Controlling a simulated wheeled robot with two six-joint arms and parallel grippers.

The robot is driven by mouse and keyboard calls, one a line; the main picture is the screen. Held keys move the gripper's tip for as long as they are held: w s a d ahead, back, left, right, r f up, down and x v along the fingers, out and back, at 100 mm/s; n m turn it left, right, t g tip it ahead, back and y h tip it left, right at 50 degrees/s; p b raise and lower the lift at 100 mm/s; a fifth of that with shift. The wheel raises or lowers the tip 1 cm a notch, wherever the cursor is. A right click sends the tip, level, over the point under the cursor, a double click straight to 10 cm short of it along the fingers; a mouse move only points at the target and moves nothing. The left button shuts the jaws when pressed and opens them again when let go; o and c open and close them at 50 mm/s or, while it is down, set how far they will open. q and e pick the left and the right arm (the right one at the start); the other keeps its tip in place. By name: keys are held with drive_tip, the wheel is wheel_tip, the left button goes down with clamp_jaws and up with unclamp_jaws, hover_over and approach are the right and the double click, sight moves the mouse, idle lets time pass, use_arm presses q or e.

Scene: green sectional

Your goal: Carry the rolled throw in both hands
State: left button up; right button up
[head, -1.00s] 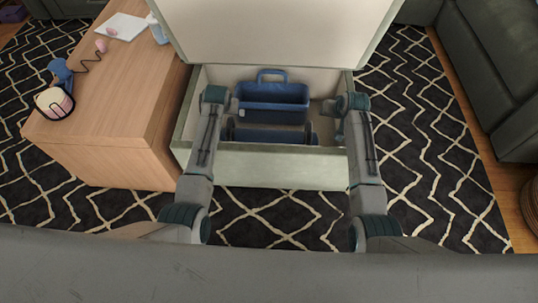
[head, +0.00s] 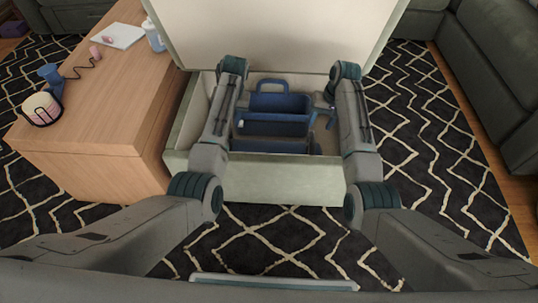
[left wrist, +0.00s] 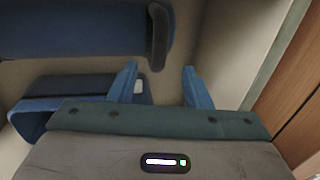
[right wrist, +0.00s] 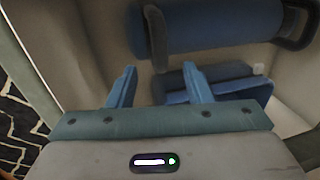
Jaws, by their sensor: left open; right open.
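The rolled throw (head: 270,146) is a blue roll lying crosswise inside the near part of the open storage box (head: 240,175). In the left wrist view its roll (left wrist: 80,28) has a dark band near one end; in the right wrist view the roll (right wrist: 220,25) shows a dark band and a dark loop. My right gripper (right wrist: 160,70) is open and empty near the right end. Neither touches the roll. In the head view, the left fingertips are mostly hidden by my arm.
A blue caddy (head: 278,103) with a handle stands in the box behind the roll. The box lid (head: 280,35) is raised at the back. A wooden cabinet (head: 90,130) with small items stands close on the left. A green sofa (head: 490,70) is at right.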

sight(313, 137)
use_arm(q)
drive_tip(key=f, duration=0.3)
drive_tip(key=a+f, duration=0.1)
drive_tip(key=f, duration=0.2)
drive_tip(key=a+f, duration=0.1)
drive_tip(key=f, duration=0.2)
drive_tip(key=shift+f, duration=0.3)
use_arm(e)
drive_tip(key=f, duration=0.3)
drive_tip(key=a+f, duration=0.1)
drive_tip(key=f, duration=0.2)
drive_tip(key=a+f, duration=0.1)
drive_tip(key=f, duration=0.2)
drive_tip(key=shift+f, duration=0.25)
use_arm(q)
drive_tip(key=shift+c, duration=0.4)
use_arm(e)
drive_tip(key=shift+c, duration=0.5)
use_arm(q)
clamp_jaws()
use_arm(e)
clamp_jaws()
